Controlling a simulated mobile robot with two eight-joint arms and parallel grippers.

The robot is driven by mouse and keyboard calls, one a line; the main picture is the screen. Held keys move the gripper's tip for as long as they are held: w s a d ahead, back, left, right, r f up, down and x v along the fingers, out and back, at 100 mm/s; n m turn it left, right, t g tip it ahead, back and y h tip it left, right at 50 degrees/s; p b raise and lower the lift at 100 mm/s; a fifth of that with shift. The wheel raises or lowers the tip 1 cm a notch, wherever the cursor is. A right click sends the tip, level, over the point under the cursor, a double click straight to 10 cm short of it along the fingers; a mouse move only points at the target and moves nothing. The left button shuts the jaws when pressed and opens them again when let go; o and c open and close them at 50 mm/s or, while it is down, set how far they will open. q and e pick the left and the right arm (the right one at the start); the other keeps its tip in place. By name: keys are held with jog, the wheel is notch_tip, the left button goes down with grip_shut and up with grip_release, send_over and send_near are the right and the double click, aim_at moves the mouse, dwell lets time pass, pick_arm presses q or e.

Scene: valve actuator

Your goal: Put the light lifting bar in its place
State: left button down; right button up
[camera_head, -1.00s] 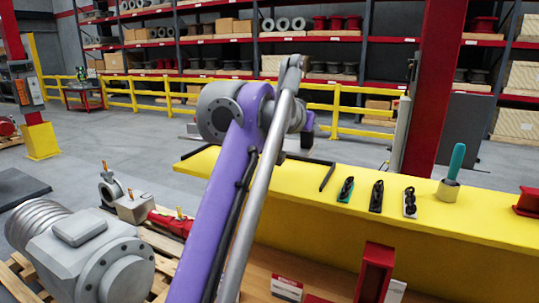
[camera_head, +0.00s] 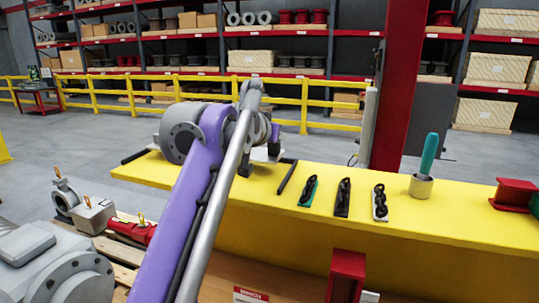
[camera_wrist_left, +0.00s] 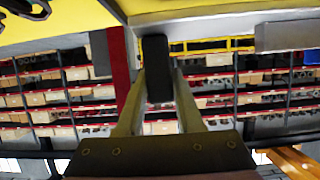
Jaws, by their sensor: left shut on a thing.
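My purple left arm reaches from the bottom of the head view over the yellow table (camera_head: 420,215); its wrist hides the fingertips there. In the left wrist view my left gripper (camera_wrist_left: 158,88) is shut on a dark bar (camera_wrist_left: 156,65), seen end-on between the two fingers. I cannot tell its full length or whether it is the light lifting bar. In the head view one slim black bar (camera_head: 287,177) lies on the tabletop right of my wrist, and a short black piece (camera_head: 135,156) shows left of it. My right gripper is not in view.
A grey valve actuator (camera_head: 60,265) stands at lower left. A red post (camera_head: 400,90) rises behind the table.

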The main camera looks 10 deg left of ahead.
aim_at(272, 148)
pick_arm(q)
jog(key=f, duration=0.1)
jog(key=f+b, duration=0.1)
jog(key=f, duration=0.1)
jog(key=shift+w+f, duration=0.15)
jog(key=shift+w, duration=0.2)
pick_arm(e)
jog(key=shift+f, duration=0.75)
pick_arm(q)
jog(key=shift+s+f, duration=0.15)
jog(key=shift+f, duration=0.05)
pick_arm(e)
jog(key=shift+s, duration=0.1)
pick_arm(q)
jog(key=shift+s+r, duration=0.1)
jog(key=shift+r, duration=0.05)
jog(key=c, duration=0.6)
grip_release()
jog(key=shift+o, duration=0.2)
pick_arm(e)
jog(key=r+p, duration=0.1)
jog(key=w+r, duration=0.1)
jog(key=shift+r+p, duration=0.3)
jog(key=shift+p, duration=0.1)
pick_arm(q)
jog(key=v, duration=1.1)
jog(key=shift+s+r, duration=0.15)
jog(key=shift+s, duration=0.2)
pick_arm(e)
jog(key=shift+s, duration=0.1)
